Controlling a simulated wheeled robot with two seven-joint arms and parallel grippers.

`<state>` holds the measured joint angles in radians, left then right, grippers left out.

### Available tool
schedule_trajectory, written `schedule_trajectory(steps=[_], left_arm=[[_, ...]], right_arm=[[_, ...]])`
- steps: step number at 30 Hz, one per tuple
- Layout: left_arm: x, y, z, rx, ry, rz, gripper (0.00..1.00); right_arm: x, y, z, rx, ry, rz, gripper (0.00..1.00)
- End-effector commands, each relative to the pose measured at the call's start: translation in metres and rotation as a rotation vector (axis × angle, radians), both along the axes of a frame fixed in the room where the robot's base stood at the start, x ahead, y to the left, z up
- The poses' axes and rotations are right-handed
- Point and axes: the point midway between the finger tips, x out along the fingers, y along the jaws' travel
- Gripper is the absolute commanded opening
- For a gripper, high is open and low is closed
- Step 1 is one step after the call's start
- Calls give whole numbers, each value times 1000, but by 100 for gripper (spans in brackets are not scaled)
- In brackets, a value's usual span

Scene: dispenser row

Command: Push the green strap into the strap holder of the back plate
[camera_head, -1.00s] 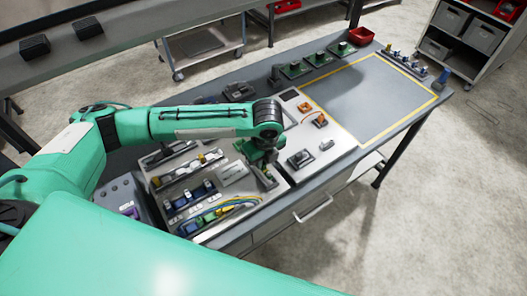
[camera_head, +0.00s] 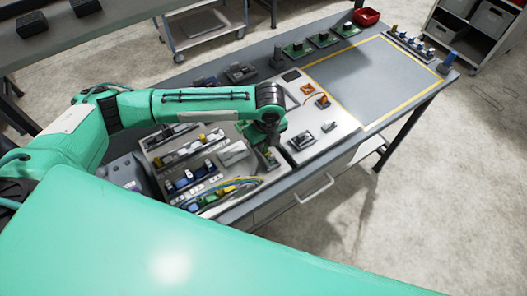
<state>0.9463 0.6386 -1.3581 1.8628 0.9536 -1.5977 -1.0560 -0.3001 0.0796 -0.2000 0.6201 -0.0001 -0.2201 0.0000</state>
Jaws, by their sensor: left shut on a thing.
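My left arm comes in from the left, and its gripper (camera_head: 267,143) points down over the right end of the grey component panel (camera_head: 220,192). It is shut. A small dark green piece (camera_head: 269,158), which seems to be the green strap, shows right at the fingertips. The arm's wrist and the small size hide most of it. I cannot make out the strap holder, or whether the strap touches it. The panel and the lighter board (camera_head: 338,138) beside it look like the back plate area; I cannot tell which part is the back plate. My right gripper is not in view.
Blue, yellow and white modules and looped cables (camera_head: 240,182) sit on the panel. Orange parts (camera_head: 322,101) and a grey clamp (camera_head: 302,141) lie on the lighter board. The yellow-framed area (camera_head: 375,80) is clear.

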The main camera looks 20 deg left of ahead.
Motion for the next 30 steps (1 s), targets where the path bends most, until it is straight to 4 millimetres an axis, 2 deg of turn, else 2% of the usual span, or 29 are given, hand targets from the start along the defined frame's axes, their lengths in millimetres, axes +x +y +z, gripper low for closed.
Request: schedule_trajectory(steps=[30], left_arm=[[-1, 0, -12, 0, 1, -1, 0]], right_arm=[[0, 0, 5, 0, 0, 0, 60]])
